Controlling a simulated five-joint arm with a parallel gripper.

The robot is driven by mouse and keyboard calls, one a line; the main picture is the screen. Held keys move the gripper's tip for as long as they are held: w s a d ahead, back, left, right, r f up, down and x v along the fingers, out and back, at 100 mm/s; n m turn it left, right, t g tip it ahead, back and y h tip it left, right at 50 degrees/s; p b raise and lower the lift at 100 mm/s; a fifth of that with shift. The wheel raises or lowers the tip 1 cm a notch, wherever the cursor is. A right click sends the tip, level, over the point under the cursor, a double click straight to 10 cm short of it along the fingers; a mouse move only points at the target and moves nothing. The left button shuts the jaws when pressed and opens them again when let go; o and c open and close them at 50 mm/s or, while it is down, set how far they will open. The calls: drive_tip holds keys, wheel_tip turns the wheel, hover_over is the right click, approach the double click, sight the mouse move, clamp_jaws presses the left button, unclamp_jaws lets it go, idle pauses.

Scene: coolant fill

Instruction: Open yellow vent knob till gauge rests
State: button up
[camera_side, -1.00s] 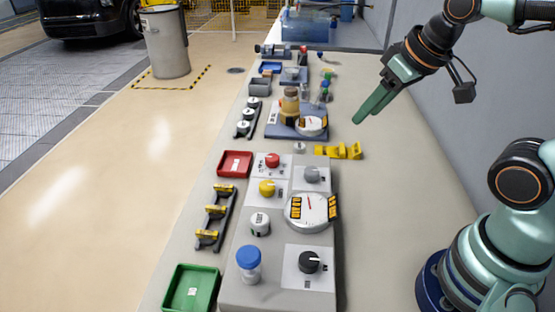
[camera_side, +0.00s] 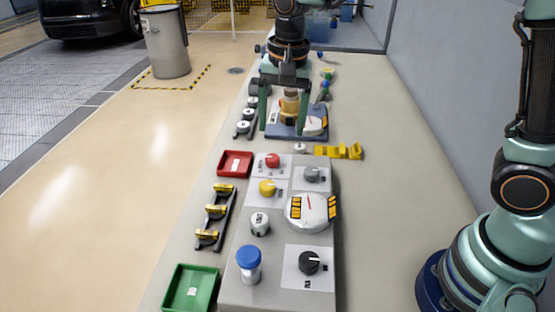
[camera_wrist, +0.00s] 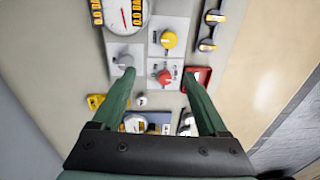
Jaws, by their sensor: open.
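The yellow vent knob (camera_side: 267,188) sits on a white plate on the grey panel in the side view. It also shows in the wrist view (camera_wrist: 168,39), ahead of my fingers. The gauge (camera_side: 311,211) is a round white dial with a red needle and orange labels, right of and below the yellow knob; the wrist view shows it (camera_wrist: 124,14) at the top. My gripper (camera_side: 285,136) is open and empty, pointing down in the side view, beyond the red knob and apart from the yellow knob. Its two green fingers also show in the wrist view (camera_wrist: 163,82).
A red knob (camera_side: 272,161), a grey knob (camera_side: 311,175) and a black knob (camera_side: 308,262) share the panel. A red tray (camera_side: 235,164), a green tray (camera_side: 191,290) and a yellow-clip rack (camera_side: 215,217) line its left. A blue-capped bottle (camera_side: 248,264) stands in front.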

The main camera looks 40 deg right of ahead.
sight(267, 184)
drive_tip(key=shift+m+g, duration=0.5)
drive_tip(key=shift+m, duration=0.4)
drive_tip(key=a+f, duration=0.1)
drive_tip(key=f, duration=0.4)
drive_tip(key=w+a+f, duration=0.1)
drive_tip(key=f, duration=0.9)
drive_tip(key=shift+w+a+f, duration=0.2)
drive_tip(key=shift+w+a, duration=0.1)
drive_tip(key=shift+a, duration=0.1)
clamp_jaws()
